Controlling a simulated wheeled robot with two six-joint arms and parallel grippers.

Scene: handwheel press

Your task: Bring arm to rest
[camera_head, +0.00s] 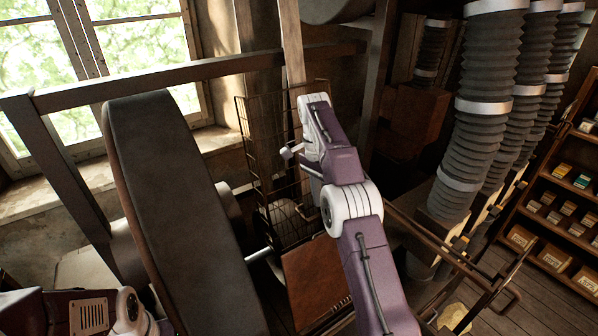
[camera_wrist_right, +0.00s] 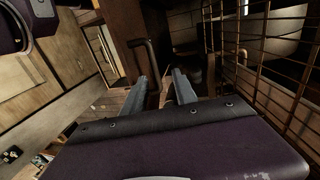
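My right arm (camera_head: 345,200), purple and white, reaches up from the bottom of the head view, bent at a white joint, beside a wire mesh cage (camera_head: 262,135). Its gripper cannot be made out clearly in the head view. In the right wrist view my right gripper (camera_wrist_right: 161,78) shows two grey fingers apart with nothing between them. A bent dark bar (camera_wrist_right: 152,65) shows behind the fingers; the fingers' distance to it cannot be told. Part of my left arm (camera_head: 100,312) shows at the bottom left of the head view; its gripper is out of frame.
A large dark wheel-like body (camera_head: 165,190) stands close on the left, with a metal shaft (camera_head: 258,254) at its right. Ribbed hoses (camera_head: 490,95) rise on the right. A dark rail (camera_head: 455,255) runs near my right arm. Shelves (camera_head: 555,205) stand far right.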

